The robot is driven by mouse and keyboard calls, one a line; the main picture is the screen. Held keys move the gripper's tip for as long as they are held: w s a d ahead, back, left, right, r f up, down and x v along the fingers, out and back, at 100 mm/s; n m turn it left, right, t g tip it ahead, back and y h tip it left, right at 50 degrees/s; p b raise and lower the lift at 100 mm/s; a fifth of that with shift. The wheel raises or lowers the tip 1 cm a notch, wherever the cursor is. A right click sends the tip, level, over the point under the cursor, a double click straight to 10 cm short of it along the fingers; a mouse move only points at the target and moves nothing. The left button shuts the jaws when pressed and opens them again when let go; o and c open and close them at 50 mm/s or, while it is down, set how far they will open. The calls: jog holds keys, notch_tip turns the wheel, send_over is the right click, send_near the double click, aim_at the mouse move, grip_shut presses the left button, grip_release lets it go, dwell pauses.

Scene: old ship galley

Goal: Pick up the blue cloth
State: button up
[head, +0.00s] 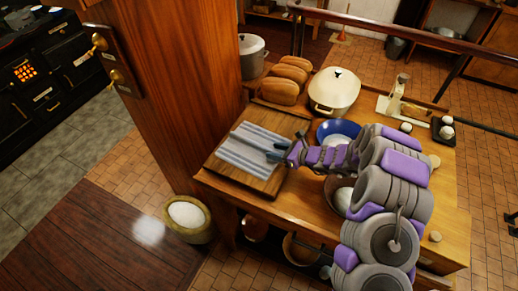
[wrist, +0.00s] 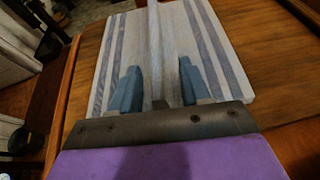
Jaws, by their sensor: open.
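The cloth (head: 248,150) is pale grey-white with blue-grey stripes. It lies folded flat on a wooden board (head: 268,187) at the left end of the table, with a raised ridge or fold along its middle. In the wrist view the cloth (wrist: 205,50) fills the upper middle, and the ridge runs between my fingers. My gripper (head: 276,151) is open over the right part of the cloth. In the wrist view its two blue-grey fingertips (wrist: 157,78) stand apart on either side of the ridge. I cannot tell whether they touch the cloth.
A wooden pillar (head: 165,85) rises close to the left of the table. Bread loaves (head: 285,82), a white lidded pot (head: 334,91) and a blue bowl (head: 338,129) stand behind and right of the board. A sack (head: 187,215) stands on the floor at the front left.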

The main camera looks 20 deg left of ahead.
aim_at(264, 148)
jog(key=x, duration=0.5)
jog(key=shift+s+a+r, duration=0.25)
jog(key=shift+s, duration=0.1)
jog(key=shift+d, duration=0.4)
jog(key=shift+w+d+r, duration=0.1)
jog(key=shift+d+r, duration=0.05)
jog(key=shift+d, duration=0.45)
jog(key=shift+d+r, duration=0.15)
jog(key=shift+d, duration=0.45)
jog(key=c, duration=0.5)
jog(key=shift+c, duration=0.6)
jog(key=shift+a, duration=0.4)
jog(key=shift+c, duration=0.7)
jog(key=shift+a+f, duration=0.25)
jog(key=shift+a, duration=0.4)
grip_shut()
